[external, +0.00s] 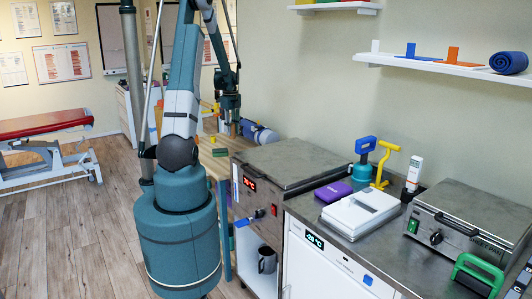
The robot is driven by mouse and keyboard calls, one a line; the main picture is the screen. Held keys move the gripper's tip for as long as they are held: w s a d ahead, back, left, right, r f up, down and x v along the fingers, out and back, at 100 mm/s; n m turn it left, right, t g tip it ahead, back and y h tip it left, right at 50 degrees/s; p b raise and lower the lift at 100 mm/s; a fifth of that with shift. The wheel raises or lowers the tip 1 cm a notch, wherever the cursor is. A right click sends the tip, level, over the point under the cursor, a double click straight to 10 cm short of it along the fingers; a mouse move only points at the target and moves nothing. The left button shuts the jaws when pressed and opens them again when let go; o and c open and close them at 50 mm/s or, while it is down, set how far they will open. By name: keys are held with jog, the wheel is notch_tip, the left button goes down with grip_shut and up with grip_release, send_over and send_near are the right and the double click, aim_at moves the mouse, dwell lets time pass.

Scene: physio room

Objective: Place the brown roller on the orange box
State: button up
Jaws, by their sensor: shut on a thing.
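My gripper (230,128) is dark and small at the far end of my arm, pointing down over the wooden table. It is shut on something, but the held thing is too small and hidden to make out. I cannot pick out the brown roller clearly against the brown table top. An orange shape (159,117) shows partly behind my arm at the table's far left; I cannot tell whether it is the orange box.
A blue roll (262,134) lies just right of my gripper. Green blocks (221,152) and a small yellow thing (212,139) are on the table. A steel heating unit (290,163) stands nearer. A red-topped couch (45,122) is at left.

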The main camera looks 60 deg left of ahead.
jog(key=s+a+r+n+p, duration=0.1)
jog(key=s+a, duration=0.2)
jog(key=a, duration=0.8)
jog(key=s+a+r+n+p, duration=0.1)
jog(key=s+a, duration=0.3)
jog(key=a, duration=0.8)
jog(key=s+a+r+n+p, duration=0.1)
jog(key=s+a, duration=0.3)
jog(key=a, duration=0.8)
jog(key=shift+a+r, duration=0.15)
jog(key=shift+r, duration=0.75)
jog(key=shift+f, duration=0.15)
jog(key=shift+f, duration=3)
jog(key=shift+f, duration=1.9)
jog(key=shift+f+b, duration=0.2)
jog(key=shift+b, duration=0.15)
